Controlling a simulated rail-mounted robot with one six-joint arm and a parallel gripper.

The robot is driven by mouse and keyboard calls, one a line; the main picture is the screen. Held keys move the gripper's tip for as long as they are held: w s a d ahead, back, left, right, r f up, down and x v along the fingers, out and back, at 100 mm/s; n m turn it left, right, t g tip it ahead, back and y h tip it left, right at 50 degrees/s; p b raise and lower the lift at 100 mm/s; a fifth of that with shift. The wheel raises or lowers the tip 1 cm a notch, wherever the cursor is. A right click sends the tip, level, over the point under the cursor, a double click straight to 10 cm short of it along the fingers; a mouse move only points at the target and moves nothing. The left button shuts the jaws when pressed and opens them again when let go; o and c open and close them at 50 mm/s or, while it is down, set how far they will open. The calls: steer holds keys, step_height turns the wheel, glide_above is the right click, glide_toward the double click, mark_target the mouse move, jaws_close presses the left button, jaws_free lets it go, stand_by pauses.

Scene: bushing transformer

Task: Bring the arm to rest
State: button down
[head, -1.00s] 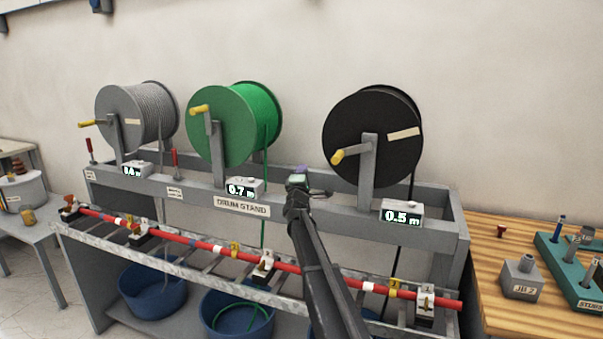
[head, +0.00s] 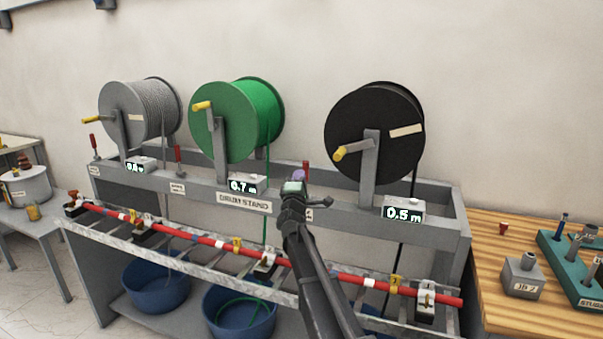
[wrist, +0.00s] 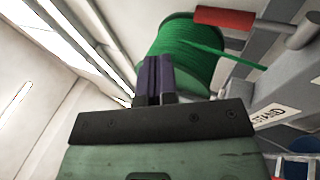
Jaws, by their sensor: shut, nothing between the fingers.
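My arm reaches up from the bottom centre of the head view to the front of the drum stand (head: 150,176). My gripper (head: 299,175) is at its end, in front of the stand's front rail, between the green drum (head: 222,122) and the black drum (head: 365,135). In the wrist view my gripper's two purple fingers (wrist: 154,82) are together with nothing between them. The green drum (wrist: 180,45) shows beyond them, and a red-handled lever (wrist: 228,16) is at the upper right. No contact shows, though the exact gap to the stand is unclear.
A grey drum (head: 130,110) is at the left of the stand. A red bar (head: 200,238) runs across its front below my gripper. Blue tubs (head: 155,287) sit underneath. A wooden bench (head: 490,260) is at right, a grey table (head: 40,218) at left.

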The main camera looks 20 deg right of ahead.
steer(key=shift+s, duration=0.15)
stand_by(0.3)
steer(key=a+f+m+g+y, duration=0.2)
steer(key=a+f+y, duration=0.45)
steer(key=y, duration=0.25)
steer(key=s+a+f+m+g+y, duration=0.3)
steer(key=s+a+f+m+g, duration=0.15)
steer(key=s+f+g, duration=0.4)
steer(key=s+a+f+m+g, duration=0.1)
steer(key=s+f+m+g, duration=0.1)
steer(key=s, duration=0.8)
steer(key=s+a+f+m+g, duration=0.1)
steer(key=s+f+m+g, duration=0.1)
steer(key=s, duration=0.9)
steer(key=s+a+f+m+g+h+p, duration=0.1)
steer(key=s+f+m+g, duration=0.2)
steer(key=s+g, duration=0.3)
steer(key=s+f, duration=0.1)
steer(key=s, duration=0.4)
steer(key=shift+s+a+f, duration=0.15)
steer(key=shift+a+f, duration=0.2)
steer(key=shift+a, duration=0.05)
steer(key=c, duration=1.8)
jaws_free()
